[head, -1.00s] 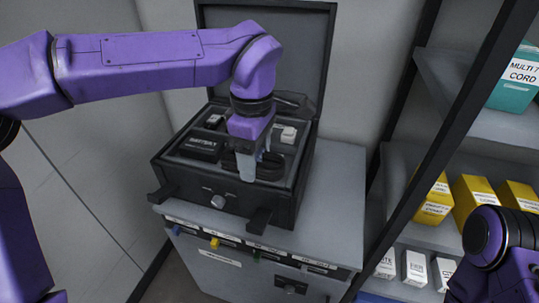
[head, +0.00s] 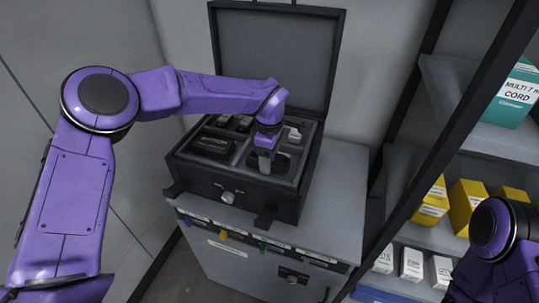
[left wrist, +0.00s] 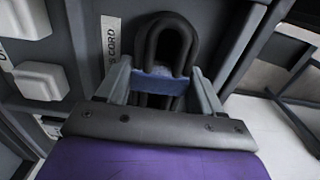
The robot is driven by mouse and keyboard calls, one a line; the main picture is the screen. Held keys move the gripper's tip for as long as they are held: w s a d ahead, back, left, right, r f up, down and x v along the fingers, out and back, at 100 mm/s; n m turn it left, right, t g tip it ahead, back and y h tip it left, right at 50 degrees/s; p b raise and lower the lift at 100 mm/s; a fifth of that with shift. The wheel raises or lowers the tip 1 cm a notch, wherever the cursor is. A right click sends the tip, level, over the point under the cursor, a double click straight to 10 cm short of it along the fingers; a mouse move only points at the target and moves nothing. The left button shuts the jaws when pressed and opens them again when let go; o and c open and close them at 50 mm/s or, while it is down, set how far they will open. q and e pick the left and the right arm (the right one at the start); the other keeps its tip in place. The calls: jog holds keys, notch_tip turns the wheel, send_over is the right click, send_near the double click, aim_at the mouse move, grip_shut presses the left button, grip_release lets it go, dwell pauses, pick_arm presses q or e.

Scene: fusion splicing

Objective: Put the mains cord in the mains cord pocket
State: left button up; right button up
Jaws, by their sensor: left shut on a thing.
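The mains cord (left wrist: 170,35) is a black looped bundle with a blue band around it. My left gripper (left wrist: 155,85) is shut on the bundle at the band. In the head view, the left gripper (head: 264,165) points down into the right front compartment of the open black case (head: 240,190). The dark cord (head: 283,160) shows partly beside the fingers there. A label ending in "CORD" lies beside the bundle in the left wrist view. Whether the cord touches the compartment floor is hidden. My right gripper is out of view.
The case stands on a grey cabinet (head: 340,195), lid (head: 275,60) raised behind my arm. A black labelled item (head: 213,146) fills the left compartment; a small white item (head: 294,135) sits at the back right. Shelves with yellow boxes (head: 468,203) stand at the right.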

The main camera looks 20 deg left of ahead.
pick_arm(q)
jog(key=shift+s+f, duration=0.1)
jog(key=shift+f, duration=0.05)
jog(key=o, duration=1.2)
notch_tip(320, 180, up, 12)
jog(key=shift+r+b, duration=0.2)
jog(key=shift+b, duration=0.35)
